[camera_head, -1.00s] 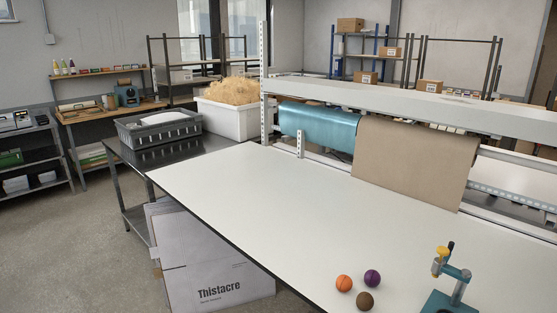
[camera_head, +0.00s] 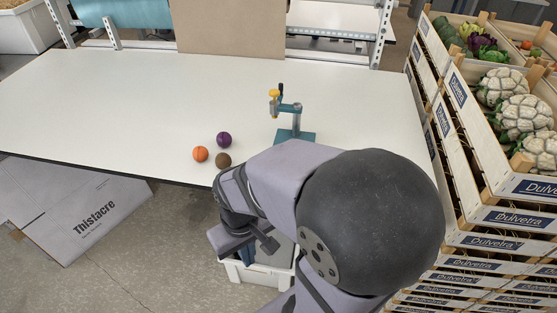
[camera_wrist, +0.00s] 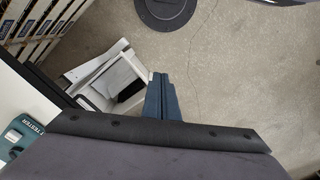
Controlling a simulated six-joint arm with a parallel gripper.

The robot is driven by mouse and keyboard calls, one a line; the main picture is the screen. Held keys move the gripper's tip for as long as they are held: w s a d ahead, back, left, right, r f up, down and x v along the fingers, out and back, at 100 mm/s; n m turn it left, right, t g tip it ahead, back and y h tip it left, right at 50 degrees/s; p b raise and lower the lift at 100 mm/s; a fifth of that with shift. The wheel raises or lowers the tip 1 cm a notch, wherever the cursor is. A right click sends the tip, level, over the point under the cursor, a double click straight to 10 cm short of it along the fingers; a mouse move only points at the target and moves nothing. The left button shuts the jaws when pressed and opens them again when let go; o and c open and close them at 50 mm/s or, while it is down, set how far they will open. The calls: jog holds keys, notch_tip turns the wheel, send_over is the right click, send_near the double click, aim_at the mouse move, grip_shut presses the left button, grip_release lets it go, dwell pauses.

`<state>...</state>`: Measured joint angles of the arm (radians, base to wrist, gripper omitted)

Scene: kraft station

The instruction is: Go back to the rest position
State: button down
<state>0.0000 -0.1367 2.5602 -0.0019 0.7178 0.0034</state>
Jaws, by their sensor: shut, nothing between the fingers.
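My gripper (camera_wrist: 161,78) shows in the wrist view as two blue fingers side by side, shut with nothing between them. They point away from the camera over the floor, beside a pale bin (camera_wrist: 100,98). In the head view my arm is folded in front of the table (camera_head: 120,100), and its large dark joint hides much of the lower right. My gripper is mostly hidden there. The arm is on the near side of the table edge, apart from the balls.
An orange ball (camera_head: 200,154), a purple ball (camera_head: 224,139) and a brown ball (camera_head: 223,160) lie near the table's front edge. A teal tester (camera_head: 296,134) stands to their right. Vegetable crates (camera_head: 505,187) are stacked at right. The table's left half is clear.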

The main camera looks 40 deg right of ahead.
jog(key=c, duration=2.4)
grip_release()
jog(key=shift+c, duration=0.2)
